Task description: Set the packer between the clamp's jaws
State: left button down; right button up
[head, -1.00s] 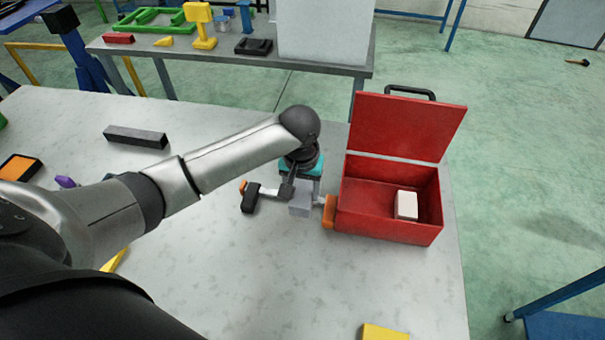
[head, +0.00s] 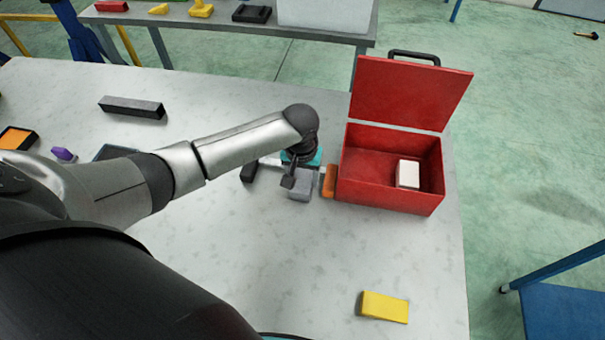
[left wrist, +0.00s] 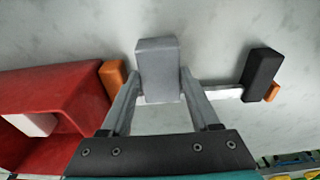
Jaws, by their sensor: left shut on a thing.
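The packer is a light grey block (head: 301,184), held in my left gripper (head: 300,176). In the left wrist view the packer (left wrist: 157,60) sits between the two fingers (left wrist: 160,78), which are shut on it. The clamp is a pale bar (left wrist: 225,93) with an orange jaw (left wrist: 112,77) at one end and a black jaw (left wrist: 262,68) at the other. The packer appears between these jaws, closer to the orange one, overlapping the bar in the picture. I cannot tell whether it touches the bar or table. My right gripper is not in view.
An open red toolbox (head: 390,202) with a white block (head: 408,173) inside stands right beside the orange jaw. A yellow block (head: 384,307) lies near the front. A dark bar (head: 132,107) and a purple piece (head: 63,154) lie left. The front middle of the table is clear.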

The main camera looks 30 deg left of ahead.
aim_at(301, 186)
pick_arm(q)
jog(key=shift+w+r, duration=0.1)
jog(key=shift+w, duration=0.05)
jog(key=shift+c, duration=0.6)
grip_release()
notch_tip(301, 186, up, 12)
jog(key=s+p, duration=0.1)
jog(key=p, duration=0.1)
jog(key=shift+s+d, duration=0.15)
jog(key=shift+s, duration=0.2)
